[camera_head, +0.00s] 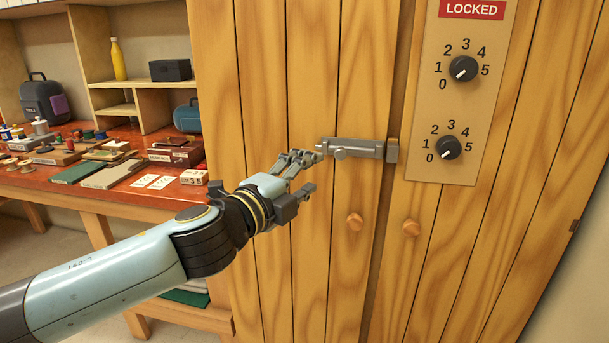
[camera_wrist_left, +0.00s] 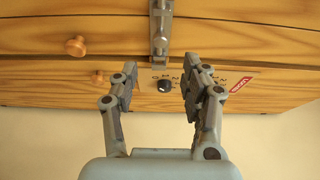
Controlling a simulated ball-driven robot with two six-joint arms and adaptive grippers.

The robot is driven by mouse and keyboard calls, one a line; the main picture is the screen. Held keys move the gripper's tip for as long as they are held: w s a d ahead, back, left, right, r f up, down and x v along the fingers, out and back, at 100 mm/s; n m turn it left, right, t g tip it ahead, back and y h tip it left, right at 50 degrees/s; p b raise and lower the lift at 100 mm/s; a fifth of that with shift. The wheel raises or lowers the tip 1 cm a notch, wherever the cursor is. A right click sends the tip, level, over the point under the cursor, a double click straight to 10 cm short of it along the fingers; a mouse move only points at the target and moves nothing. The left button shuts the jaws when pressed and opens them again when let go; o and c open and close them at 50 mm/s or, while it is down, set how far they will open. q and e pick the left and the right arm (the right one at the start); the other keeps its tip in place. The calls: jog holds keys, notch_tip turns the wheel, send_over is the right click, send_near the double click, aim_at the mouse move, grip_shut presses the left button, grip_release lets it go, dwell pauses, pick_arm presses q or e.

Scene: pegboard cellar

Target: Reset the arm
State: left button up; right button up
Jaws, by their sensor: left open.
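My left gripper (camera_head: 306,173) is open and empty in front of the wooden cabinet (camera_head: 270,60). Its upper finger is near the left end of the metal bolt latch (camera_head: 355,148), and I cannot tell from the head view whether they touch. In the left wrist view the gripper (camera_wrist_left: 158,88) has its fingers spread wide with nothing between them. The latch (camera_wrist_left: 160,30) also shows there, beyond the fingertips. The bolt lies horizontal across the gap between the doors. My right gripper is not in view.
A panel (camera_head: 420,110) with two dials (camera_head: 464,68) (camera_head: 448,148) and a red LOCKED sign (camera_head: 472,9) is on the right door. Two round wooden knobs (camera_head: 355,221) (camera_head: 411,228) sit below the latch. A cluttered red-topped workbench (camera_head: 60,190) stands at left.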

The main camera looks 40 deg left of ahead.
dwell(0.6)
pick_arm(q)
notch_tip(320, 180, down, 24)
jog(key=s+a+n+g+y+b, duration=0.1)
jog(key=s+a+n+g+b, duration=0.2)
jog(key=n+g+b, duration=0.15)
jog(key=s+f+n+g+b, duration=0.1)
jog(key=s+f+g, duration=0.15)
jog(key=f, duration=0.35)
jog(key=s+d+f+n+g+b, duration=0.1)
jog(key=s+f, duration=0.2)
jog(key=f, duration=0.4)
jog(key=s+f+n+g+b, duration=0.1)
jog(key=s+f, duration=0.2)
jog(key=f, duration=0.3)
jog(key=s+d+f+n+g+h+b, duration=0.1)
jog(key=s+d+f+n+g, duration=0.1)
jog(key=s+f, duration=0.55)
jog(key=s+d+f+n+g+h+b, duration=0.1)
jog(key=s+d+f+n+g, duration=0.1)
jog(key=s+f, duration=0.55)
jog(key=s+d+f+n+g, duration=0.2)
jog(key=s+f, duration=0.1)
jog(key=s, duration=0.5)
jog(key=s+d+f+n+g+h, duration=0.1)
jog(key=s+f, duration=0.3)
jog(key=s, duration=0.4)
jog(key=shift+s+d+n+g, duration=0.25)
jog(key=shift+d+n+g, duration=0.2)
jog(key=shift+n, duration=0.3)
